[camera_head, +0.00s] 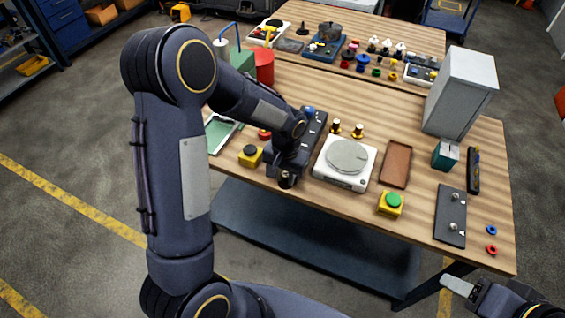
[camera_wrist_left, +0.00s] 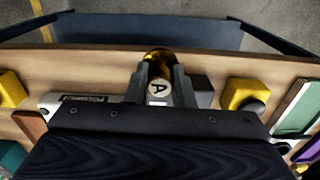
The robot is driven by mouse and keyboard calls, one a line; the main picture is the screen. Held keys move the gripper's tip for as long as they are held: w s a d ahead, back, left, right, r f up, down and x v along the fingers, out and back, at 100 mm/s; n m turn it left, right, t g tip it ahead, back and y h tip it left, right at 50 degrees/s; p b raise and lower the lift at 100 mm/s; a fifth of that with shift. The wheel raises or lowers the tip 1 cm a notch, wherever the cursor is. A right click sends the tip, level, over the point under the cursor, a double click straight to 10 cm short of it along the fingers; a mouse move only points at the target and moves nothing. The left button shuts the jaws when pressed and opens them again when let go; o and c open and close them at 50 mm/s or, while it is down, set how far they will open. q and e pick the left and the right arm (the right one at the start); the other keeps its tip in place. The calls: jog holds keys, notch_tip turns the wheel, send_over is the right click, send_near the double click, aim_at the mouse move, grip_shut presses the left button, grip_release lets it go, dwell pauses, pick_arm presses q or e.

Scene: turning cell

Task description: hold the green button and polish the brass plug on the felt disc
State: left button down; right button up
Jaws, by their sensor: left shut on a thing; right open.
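My left gripper (camera_head: 287,178) is shut on a brass plug, low in front of the dark block at the table's front edge. In the left wrist view the brass plug (camera_wrist_left: 158,56) sits between the fingers (camera_wrist_left: 158,82), with a pale face marked "A". In the head view the gripper mostly hides it. The grey felt disc (camera_head: 347,156) lies on a white machine (camera_head: 340,182), to the right of the gripper and apart from it. The green button (camera_head: 394,199) is on a yellow box right of the machine. My right gripper (camera_head: 464,291) is open and empty, off the table at lower right.
Two more brass pieces (camera_head: 358,131) stand behind the machine. A brown tray (camera_head: 397,163) and a dark plate (camera_head: 450,216) lie to the right. A yellow box with a dark button (camera_head: 250,156) is left of the gripper. A tall grey cabinet (camera_head: 460,92) stands at back right.

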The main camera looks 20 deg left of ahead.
pick_arm(q)
jog(key=shift+s+a+f, duration=0.15)
pick_arm(e)
jog(key=shift+c, duration=0.3)
